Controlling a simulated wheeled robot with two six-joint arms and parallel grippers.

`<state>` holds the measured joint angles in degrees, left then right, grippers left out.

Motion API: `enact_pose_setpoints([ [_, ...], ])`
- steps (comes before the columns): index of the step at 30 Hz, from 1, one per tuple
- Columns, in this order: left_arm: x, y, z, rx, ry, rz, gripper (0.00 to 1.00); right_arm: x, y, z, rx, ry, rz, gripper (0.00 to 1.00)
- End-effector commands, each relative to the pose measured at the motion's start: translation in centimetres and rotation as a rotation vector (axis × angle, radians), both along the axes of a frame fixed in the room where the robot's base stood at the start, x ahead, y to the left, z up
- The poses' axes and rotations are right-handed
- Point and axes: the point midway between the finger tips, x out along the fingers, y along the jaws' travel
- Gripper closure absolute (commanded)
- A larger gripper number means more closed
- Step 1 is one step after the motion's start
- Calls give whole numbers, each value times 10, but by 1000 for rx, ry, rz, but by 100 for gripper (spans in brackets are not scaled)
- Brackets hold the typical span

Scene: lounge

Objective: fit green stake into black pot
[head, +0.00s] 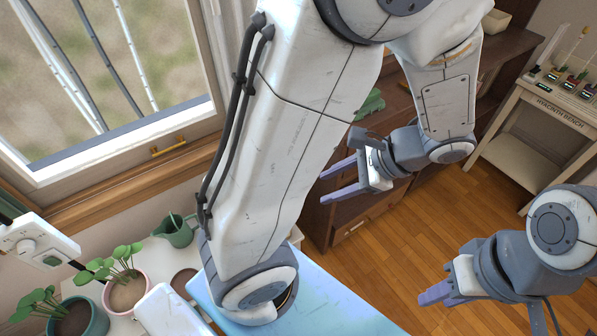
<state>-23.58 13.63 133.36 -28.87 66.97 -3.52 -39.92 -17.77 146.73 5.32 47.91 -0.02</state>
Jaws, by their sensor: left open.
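I cannot make out a black pot or a green stake in the head view; my own arm hides part of the planting table. My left gripper (325,182) has two purple fingers spread apart, open and with nothing visible between them. It is in the air beside a wooden cabinet. My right gripper (422,297) is at the lower right over the floor. Its purple fingers overlap from this angle, so I cannot tell its opening.
A pink pot (111,308) and a teal pot (98,325), both with plants, stand at lower left near a green watering can (178,238). A light blue surface (335,307) lies below. A cream bench (551,102) holding upright sticks is at upper right. Wooden floor (400,235) is clear.

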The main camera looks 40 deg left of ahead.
Motion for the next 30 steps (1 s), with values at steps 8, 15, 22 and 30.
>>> enact_pose_setpoints([
  [8,62,133,-139,487,387,-159,50,0,0,-122,1,-1,0,65],
  [15,90,189,-195,683,566,-274,50,0,0,-160,1,-1,0,65],
  [22,94,205,-201,719,596,-299,50,0,0,-164,1,-1,0,65],
  [30,86,233,-201,716,596,-296,50,0,0,-169,1,-1,0,65],
])
